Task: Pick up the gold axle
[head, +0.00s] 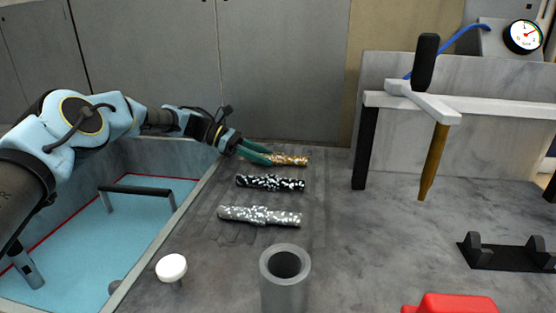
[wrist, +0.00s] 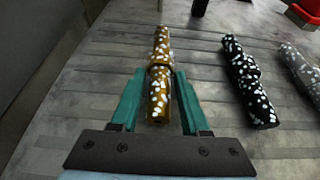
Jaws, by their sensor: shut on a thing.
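The gold axle (head: 291,160) is a gold stepped rod with white speckles, lying at the back of a row of axles on the grey bench. In the wrist view the gold axle (wrist: 160,62) points away from me, between the teal fingers. My gripper (head: 262,155) reaches in from the left with its fingers around the axle's near end. In the wrist view my gripper (wrist: 158,98) is shut on the gold axle. The axle looks to be at bench level; I cannot tell whether it touches the surface.
A black speckled axle (head: 270,183) and a grey speckled axle (head: 259,216) lie in front of it. A grey hollow cylinder (head: 285,285), a white knob (head: 172,268) and a red object (head: 450,304) are nearer. A blue-floored basin (head: 110,240) is left; a stand (head: 368,145) is right.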

